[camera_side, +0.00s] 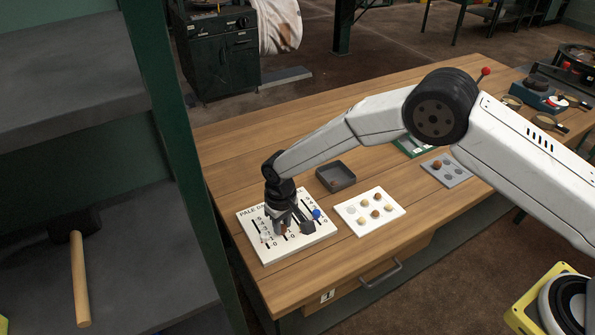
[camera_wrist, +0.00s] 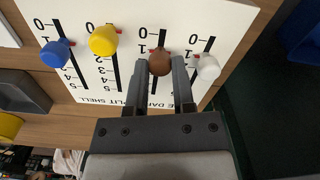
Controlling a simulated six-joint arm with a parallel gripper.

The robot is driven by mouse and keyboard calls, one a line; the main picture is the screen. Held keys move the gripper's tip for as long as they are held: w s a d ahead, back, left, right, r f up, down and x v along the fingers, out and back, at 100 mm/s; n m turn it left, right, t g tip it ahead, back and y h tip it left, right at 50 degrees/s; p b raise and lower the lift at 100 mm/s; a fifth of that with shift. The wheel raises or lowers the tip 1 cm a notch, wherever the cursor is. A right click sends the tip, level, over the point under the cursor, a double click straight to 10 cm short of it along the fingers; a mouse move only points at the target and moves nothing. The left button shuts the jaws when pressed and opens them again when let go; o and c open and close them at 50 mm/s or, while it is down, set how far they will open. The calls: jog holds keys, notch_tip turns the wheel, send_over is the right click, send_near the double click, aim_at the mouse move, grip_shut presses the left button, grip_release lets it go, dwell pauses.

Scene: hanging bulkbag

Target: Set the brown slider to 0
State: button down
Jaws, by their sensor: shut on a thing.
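The brown slider (camera_wrist: 160,63) has a round knob on a slot in the white slider board (camera_side: 262,246). In the wrist view the knob is between my gripper's fingertips (camera_wrist: 165,62), which are shut on it. It sits below the printed 0, roughly level with the 1; the exact reading is hard to tell. A blue knob (camera_wrist: 55,52) and a yellow knob (camera_wrist: 103,40) are to its left, and a white knob (camera_wrist: 207,67) is to its right. In the side view my gripper (camera_side: 286,230) points down at the board and hides part of it.
A white tray (camera_side: 359,229) with several small round pieces lies right of the board. A dark open box (camera_side: 335,177) stands behind them. A grey plate (camera_side: 447,171) is further right. A green shelf post (camera_side: 185,150) rises left of the table. Bare wood lies behind the board.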

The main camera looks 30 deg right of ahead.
aim_at(287, 240)
jog(key=shift+s, duration=1.15)
jog(key=shift+f, duration=0.1)
jog(key=shift+c, duration=2.3)
grip_release()
jog(key=shift+r, duration=0.2)
jog(key=shift+r, duration=0.2)
notch_tip(287, 240, up, 7)
